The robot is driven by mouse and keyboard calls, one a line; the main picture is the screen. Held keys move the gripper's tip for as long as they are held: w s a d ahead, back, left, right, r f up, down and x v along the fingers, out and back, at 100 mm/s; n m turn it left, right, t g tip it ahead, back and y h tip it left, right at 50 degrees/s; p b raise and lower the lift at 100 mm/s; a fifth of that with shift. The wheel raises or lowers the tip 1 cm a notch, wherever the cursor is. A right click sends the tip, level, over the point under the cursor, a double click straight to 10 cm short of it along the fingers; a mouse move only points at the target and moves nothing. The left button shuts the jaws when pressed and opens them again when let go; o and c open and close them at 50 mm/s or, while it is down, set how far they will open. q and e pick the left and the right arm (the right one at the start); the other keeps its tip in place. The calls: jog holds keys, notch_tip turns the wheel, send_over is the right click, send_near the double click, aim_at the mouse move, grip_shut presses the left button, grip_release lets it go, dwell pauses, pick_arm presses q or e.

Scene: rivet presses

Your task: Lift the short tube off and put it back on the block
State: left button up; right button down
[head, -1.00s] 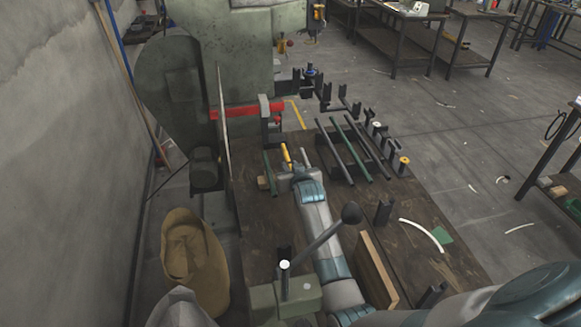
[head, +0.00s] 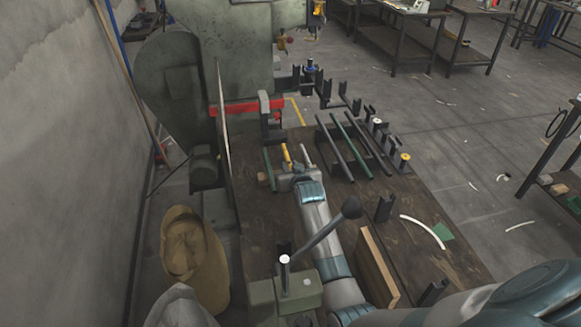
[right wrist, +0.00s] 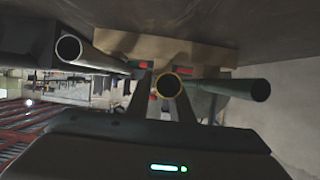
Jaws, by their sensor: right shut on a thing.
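A short tube with a yellow end (head: 287,154) is in my right gripper (head: 287,170) near the middle of the bench. In the right wrist view its round, yellow-rimmed end (right wrist: 169,85) sits between the fingers of my right gripper (right wrist: 167,94), which are shut on it. The pale wooden block (head: 263,181) shows partly at the left of the gripper and lies behind the tube in the wrist view (right wrist: 190,52). I cannot tell whether the tube touches the block. My left gripper is out of view.
A green tube (head: 268,168) lies left of the gripper and a grey tube (head: 306,155) right of it. Several longer tubes (head: 357,147) lie on dark supports further right. A ball-ended lever (head: 351,207) and a wooden board (head: 377,266) stand close to my right arm.

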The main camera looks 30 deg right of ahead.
jog(key=c, duration=1.5)
grip_release()
jog(key=shift+f, duration=0.15)
jog(key=shift+s, duration=0.1)
jog(key=b+v, duration=0.2)
jog(key=v, duration=1.5)
jog(key=shift+s, duration=0.1)
